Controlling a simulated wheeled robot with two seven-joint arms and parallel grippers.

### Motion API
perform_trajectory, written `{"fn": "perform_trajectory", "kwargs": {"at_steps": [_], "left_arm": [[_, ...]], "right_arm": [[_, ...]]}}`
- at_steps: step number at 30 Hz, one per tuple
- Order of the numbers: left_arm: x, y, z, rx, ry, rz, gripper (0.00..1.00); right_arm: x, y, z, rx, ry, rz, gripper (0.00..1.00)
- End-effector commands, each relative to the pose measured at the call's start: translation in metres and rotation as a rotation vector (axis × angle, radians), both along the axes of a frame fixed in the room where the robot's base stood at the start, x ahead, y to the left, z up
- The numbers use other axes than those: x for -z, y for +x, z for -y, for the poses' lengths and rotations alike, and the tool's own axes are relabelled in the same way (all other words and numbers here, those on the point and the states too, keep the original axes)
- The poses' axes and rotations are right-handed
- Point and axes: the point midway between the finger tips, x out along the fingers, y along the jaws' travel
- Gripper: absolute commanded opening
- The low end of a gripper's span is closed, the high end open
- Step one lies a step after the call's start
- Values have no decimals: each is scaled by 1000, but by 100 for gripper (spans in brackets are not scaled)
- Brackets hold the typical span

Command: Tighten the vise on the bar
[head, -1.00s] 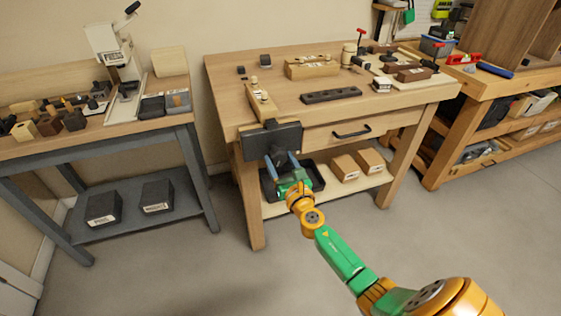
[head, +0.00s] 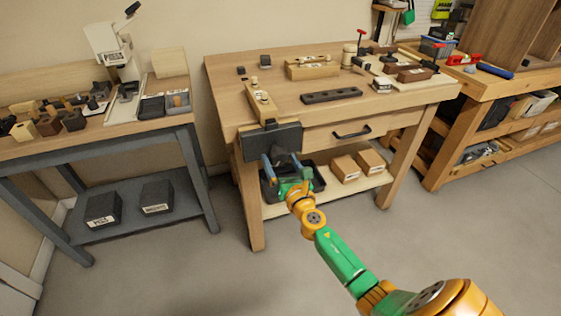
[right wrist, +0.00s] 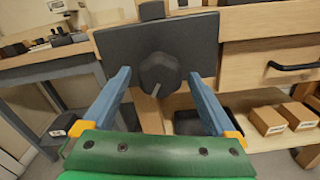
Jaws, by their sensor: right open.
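The vise shows as a dark front jaw plate (head: 270,142) at the left front corner of the wooden bench. In the right wrist view the plate (right wrist: 120,45) fills the upper middle, with a dark round knob (right wrist: 160,74) on its face. A pale wooden piece (head: 261,104) with small round pegs lies on the bench just behind the plate; I cannot tell whether it is the bar. My right gripper (head: 283,164) is open and empty, facing the plate. In the wrist view its blue fingers (right wrist: 158,82) are on either side of the knob, without clear contact. My left gripper is not in view.
The bench (head: 225,75) carries a dark slotted strip (head: 331,95) and several blocks. Its drawer handle (head: 351,132) sticks out right of the vise. A dark tray (head: 315,178) and two boxes (head: 357,164) sit on the lower shelf. The floor in front is clear.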

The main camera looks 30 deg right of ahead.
Motion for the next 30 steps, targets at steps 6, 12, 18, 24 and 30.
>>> {"fn": "perform_trajectory", "kwargs": {"at_steps": [6, 12, 18, 24, 30], "left_arm": [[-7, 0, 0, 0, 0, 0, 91], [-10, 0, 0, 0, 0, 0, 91], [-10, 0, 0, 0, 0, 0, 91], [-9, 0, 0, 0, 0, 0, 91], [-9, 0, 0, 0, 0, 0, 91]], "right_arm": [[-1, -23, -5, 1, 1, -1, 92], [-1, -45, -11, 0, 0, -1, 92], [0, -63, -15, 0, 1, 0, 92], [0, -67, -16, 0, 0, 0, 92], [0, -67, -16, 0, 0, 0, 92]]}}
